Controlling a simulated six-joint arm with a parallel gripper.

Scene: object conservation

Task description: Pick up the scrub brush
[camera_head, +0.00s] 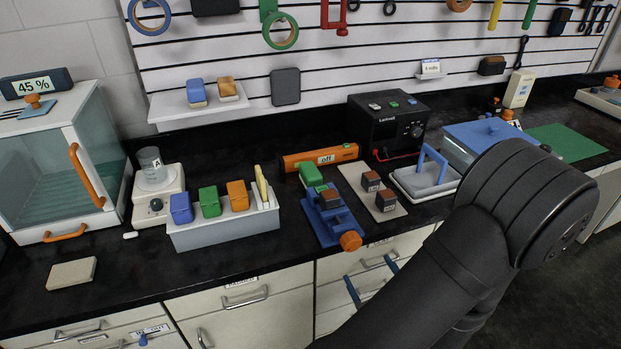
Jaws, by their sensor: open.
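I cannot tell for certain which thing is the scrub brush. Two small blocks with pale undersides sit side by side on the white wall shelf (185,112) at upper left: a blue one (196,91) and an orange-brown one (227,87). Either could be a brush, but bristles are too small to make out. A dark brown block (491,65) at the wall on the upper right is another brush-like shape. My gripper is not in view; only my dark arm shows, large at lower right, hiding part of the bench.
A glass cabinet (85,135) stands at left. A grey rack (225,234) holds colored blocks. A blue fixture (330,226), black power unit (388,125) and blue-lidded tank (490,133) crowd the middle and right. The front-left counter is mostly clear around a beige slab (71,274).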

